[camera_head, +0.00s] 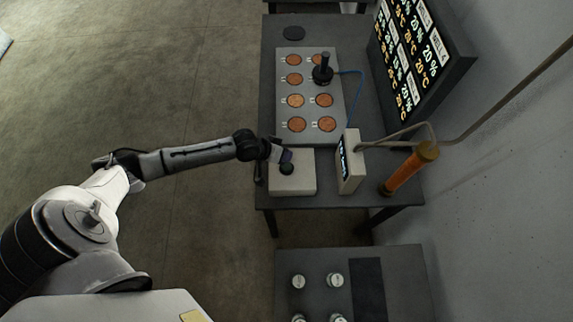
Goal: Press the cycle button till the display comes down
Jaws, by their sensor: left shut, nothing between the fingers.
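My left gripper (285,157) is shut and empty. It is over the light box (300,184) on the dark table, with its fingertips close to a dark round button (286,169) on the box's top. I cannot tell whether the fingertips touch the button. A small upright white unit with a dark display (344,165) stands just right of the box; its digits are too small to read. A large dark display panel (421,50) with rows of percent and degree readings is at the upper right. My right gripper is not in view.
A grey plate (309,133) with several copper discs lies on the table (269,90); a black knobbed tool (323,74) stands on it, with a blue cable. An orange cylinder (408,170) and a pipe are at the right. A lower table (405,262) holds several white-topped pieces.

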